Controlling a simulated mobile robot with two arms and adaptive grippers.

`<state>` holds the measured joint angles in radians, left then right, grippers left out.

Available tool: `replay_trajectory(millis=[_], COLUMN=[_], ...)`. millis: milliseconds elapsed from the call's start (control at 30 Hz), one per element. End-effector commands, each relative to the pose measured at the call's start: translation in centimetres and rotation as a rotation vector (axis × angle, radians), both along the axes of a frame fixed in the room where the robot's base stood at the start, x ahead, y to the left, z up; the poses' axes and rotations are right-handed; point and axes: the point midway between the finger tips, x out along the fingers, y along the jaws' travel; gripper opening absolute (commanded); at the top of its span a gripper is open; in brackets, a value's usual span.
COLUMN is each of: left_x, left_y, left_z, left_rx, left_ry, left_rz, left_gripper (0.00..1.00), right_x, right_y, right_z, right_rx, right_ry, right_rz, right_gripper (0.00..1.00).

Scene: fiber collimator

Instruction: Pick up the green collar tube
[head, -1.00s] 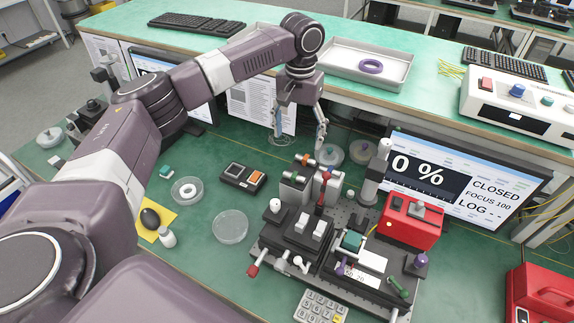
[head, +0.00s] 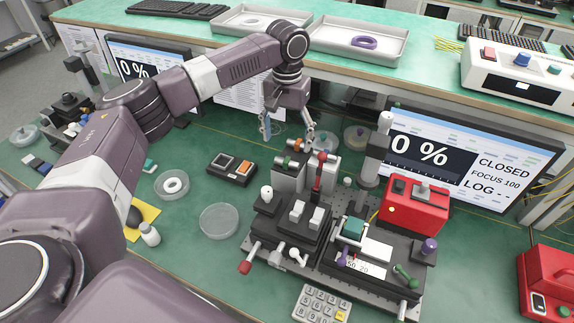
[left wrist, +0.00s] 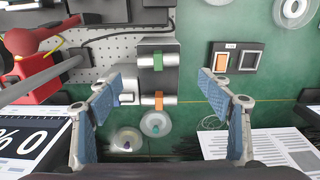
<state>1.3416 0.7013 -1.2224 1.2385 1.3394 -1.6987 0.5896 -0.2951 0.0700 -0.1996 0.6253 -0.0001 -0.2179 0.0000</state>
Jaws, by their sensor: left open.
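The green collar tube (left wrist: 158,61) is a silver tube with a green band, lying across a grey holder in the left wrist view. In the head view its green collar (head: 289,163) shows small on the near side of the grey blocks. A similar tube with an orange collar (left wrist: 158,101) lies parallel to it, on the far side in the head view (head: 297,145). My left gripper (head: 288,132) points down, open and empty, above and behind the tubes. In the left wrist view its blue-padded fingers (left wrist: 165,88) stand on either side of the orange-collared tube. My right gripper is out of view.
A red box (head: 413,205) and a grey post (head: 375,155) stand right of the holders. A black box with an orange switch (head: 232,168) lies left. Black stages on a breadboard sit in front. Clear dishes and a monitor (head: 460,165) are close by.

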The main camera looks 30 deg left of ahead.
Motion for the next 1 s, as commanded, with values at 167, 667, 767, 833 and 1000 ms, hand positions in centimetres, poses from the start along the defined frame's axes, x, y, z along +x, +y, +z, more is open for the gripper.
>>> replay_trajectory(millis=[167, 667, 767, 833, 1000], left_x=[-0.3, -0.7, -0.7, -0.7, -0.7], left_y=[0.0, -0.4, -0.4, -0.4, -0.4], left_z=[-1.8, -6.5, -6.5, -6.4, -6.4], left_rx=[0.001, 0.000, 0.000, 0.000, 0.000], left_ry=[0.002, -0.001, -0.001, 0.000, 0.000], left_rz=[0.001, 0.000, 0.000, 0.000, 0.000], left_gripper=[0.72, 0.72, 0.71, 0.64, 0.45], right_x=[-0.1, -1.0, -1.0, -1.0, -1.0], right_y=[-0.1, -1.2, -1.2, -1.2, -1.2], right_z=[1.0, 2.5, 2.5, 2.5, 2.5], right_rx=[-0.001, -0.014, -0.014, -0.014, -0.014], right_ry=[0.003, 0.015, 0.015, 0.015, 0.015], right_rz=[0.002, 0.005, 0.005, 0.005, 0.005], right_gripper=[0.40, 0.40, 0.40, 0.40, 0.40])
